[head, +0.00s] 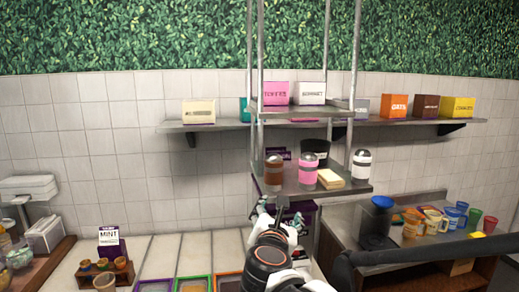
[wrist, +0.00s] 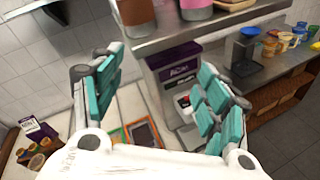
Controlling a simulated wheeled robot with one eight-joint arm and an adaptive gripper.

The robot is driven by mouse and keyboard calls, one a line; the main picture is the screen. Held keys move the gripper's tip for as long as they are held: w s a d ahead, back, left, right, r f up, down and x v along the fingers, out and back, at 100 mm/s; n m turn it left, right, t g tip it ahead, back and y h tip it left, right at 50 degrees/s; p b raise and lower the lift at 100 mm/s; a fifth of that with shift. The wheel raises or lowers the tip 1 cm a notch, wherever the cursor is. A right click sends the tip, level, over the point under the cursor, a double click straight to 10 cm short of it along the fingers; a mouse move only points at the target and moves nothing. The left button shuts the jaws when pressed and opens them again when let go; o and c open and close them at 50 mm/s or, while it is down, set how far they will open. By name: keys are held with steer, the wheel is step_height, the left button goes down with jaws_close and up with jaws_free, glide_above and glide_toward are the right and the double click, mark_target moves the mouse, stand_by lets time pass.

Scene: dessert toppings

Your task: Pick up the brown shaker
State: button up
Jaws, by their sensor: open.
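The brown shaker (head: 273,174) has a metallic top and stands upright on the left end of the middle metal shelf in the head view. Its lower part shows at the top edge of the wrist view (wrist: 138,14). My gripper (head: 281,208) is open and empty, just below the front edge of that shelf, under the brown shaker and apart from it. In the wrist view its teal-padded fingers (wrist: 160,95) are spread wide.
A pink shaker (head: 308,170) stands close right of the brown one, and a white shaker (head: 361,167) farther right. A yellowish block (head: 331,179) lies between them. Shelf posts rise nearby. A purple dispenser (wrist: 178,70) sits below the metal shelf (wrist: 230,22), whose edge overhangs my gripper.

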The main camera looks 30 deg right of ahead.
mark_target(273, 170)
step_height(273, 170, up, 7)
steer(key=w+n+t+p, duration=0.2)
steer(key=w+n+p, duration=0.1)
steer(key=n, duration=0.2)
steer(key=shift+h, duration=0.3)
steer(key=x, duration=0.7)
steer(key=shift+w+f, duration=0.2)
steer(key=shift+w, duration=0.2)
steer(key=shift+p+x, duration=0.95)
steer(key=shift+x, duration=1.65)
steer(key=shift+r, duration=0.1)
steer(key=shift+c, duration=0.5)
steer(key=c, duration=1.1)
